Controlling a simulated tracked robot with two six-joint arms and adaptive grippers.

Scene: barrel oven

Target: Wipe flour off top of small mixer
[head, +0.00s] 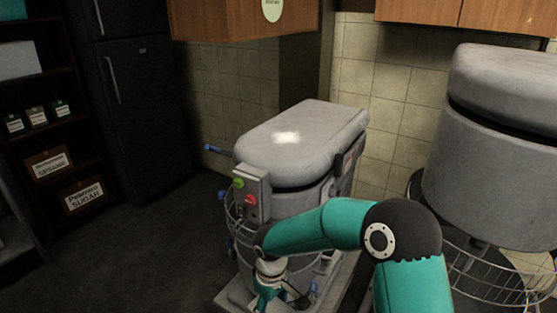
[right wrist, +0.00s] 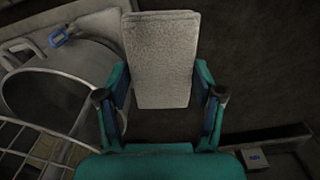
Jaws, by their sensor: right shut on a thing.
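The small mixer (head: 330,118) stands in the middle of the head view, with a grey rounded top. A white flour patch (head: 287,137) lies on that top, left of its middle. My right gripper (head: 268,296) is low in front of the mixer, below its control box and beside the bowl guard. In the right wrist view, my right gripper (right wrist: 160,100) is shut on a pale grey, rough-textured wiping pad (right wrist: 162,55). The pad is hidden in the head view. My left gripper is in neither view.
A large mixer (head: 500,150) with a wire guard stands at the right. A wooden cabinet (head: 245,22) hangs above and behind the small mixer. The control box (head: 252,193) juts from its front.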

